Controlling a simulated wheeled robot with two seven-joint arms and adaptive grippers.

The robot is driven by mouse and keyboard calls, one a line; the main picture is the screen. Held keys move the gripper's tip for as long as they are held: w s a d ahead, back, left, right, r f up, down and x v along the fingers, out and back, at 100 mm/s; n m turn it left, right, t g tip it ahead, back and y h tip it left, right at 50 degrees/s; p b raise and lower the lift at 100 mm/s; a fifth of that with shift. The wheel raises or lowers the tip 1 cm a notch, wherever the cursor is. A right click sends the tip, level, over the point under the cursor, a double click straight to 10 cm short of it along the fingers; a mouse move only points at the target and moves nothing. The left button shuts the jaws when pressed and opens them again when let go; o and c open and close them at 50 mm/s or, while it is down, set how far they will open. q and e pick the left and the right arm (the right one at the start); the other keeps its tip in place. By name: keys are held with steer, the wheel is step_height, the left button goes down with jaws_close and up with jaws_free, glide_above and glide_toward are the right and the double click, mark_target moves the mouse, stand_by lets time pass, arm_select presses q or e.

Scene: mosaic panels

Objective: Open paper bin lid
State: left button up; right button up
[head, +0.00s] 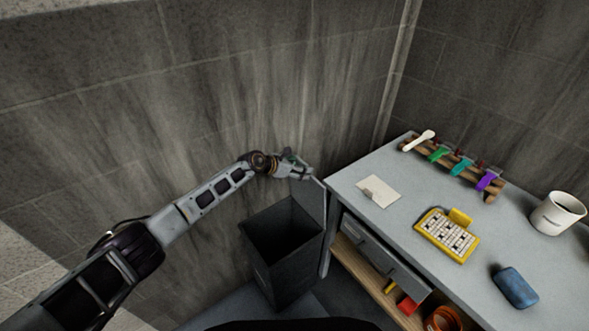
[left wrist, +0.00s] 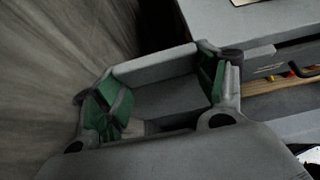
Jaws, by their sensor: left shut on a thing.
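The paper bin (head: 283,276) is a dark grey box on the floor left of the desk, and its open top shows a dark inside. Its grey lid (head: 313,201) stands raised, roughly upright, on the bin's desk side. My left gripper (head: 301,171) is at the lid's upper edge and shut on it. In the left wrist view the green-padded fingers of the gripper (left wrist: 162,98) sit either side of a grey panel, the lid (left wrist: 165,93). The exact contact is partly hidden by the fingers. My right gripper is not in view.
The grey desk (head: 365,222) stands close right of the lid. On it are a paper (head: 378,191), a yellow tile panel (head: 447,233), a tool rack (head: 462,170), a white cup (head: 558,214) and a blue object (head: 515,287). A concrete wall (head: 200,110) rises behind the bin.

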arm_select(q)
steer(key=shift+d+f, duration=0.1)
steer(key=shift+d, duration=0.2)
steer(key=o, duration=1.5)
steer(key=shift+c, duration=0.2)
steer(key=shift+a, duration=0.1)
steer(key=v, duration=1.2)
steer(key=shift+r, duration=0.25)
steer(key=shift+w, duration=0.1)
